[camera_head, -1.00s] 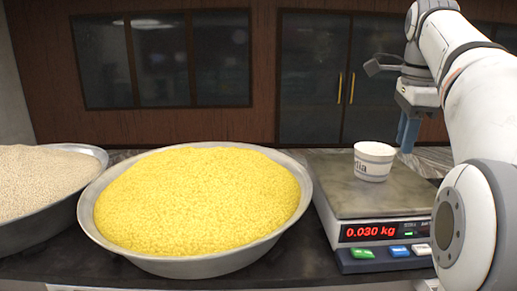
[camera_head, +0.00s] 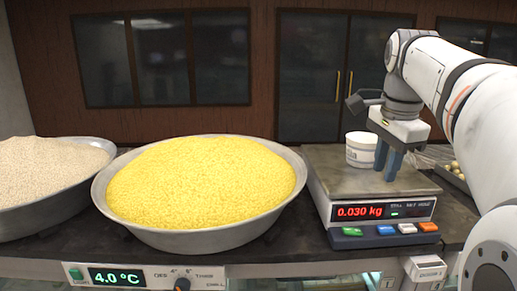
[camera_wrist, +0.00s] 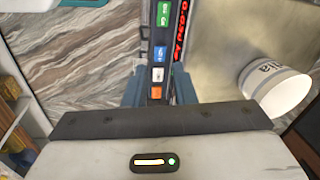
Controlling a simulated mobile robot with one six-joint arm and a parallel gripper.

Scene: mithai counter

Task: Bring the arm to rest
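My gripper (camera_head: 387,168) hangs with its blue fingers downward, in front of and to the right of a white paper cup (camera_head: 361,150) in the head view. In the wrist view its fingers (camera_wrist: 158,92) stand apart with nothing between them, so it is open and empty. The cup stands upright on the steel pan of the scale (camera_head: 340,180), apart from the fingers. Dark lettering shows on the cup in the wrist view (camera_wrist: 275,88). The scale's red display (camera_head: 361,212) reads 0.030 kg. The cup's inside is hidden.
A wide metal bowl (camera_head: 105,200) heaped with yellow grains is left of the scale. A second bowl (camera_head: 20,222) of pale grains is farther left. A tray of round sweets (camera_head: 455,170) is at the right. A chiller panel (camera_head: 118,277) reads 4.0 °C.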

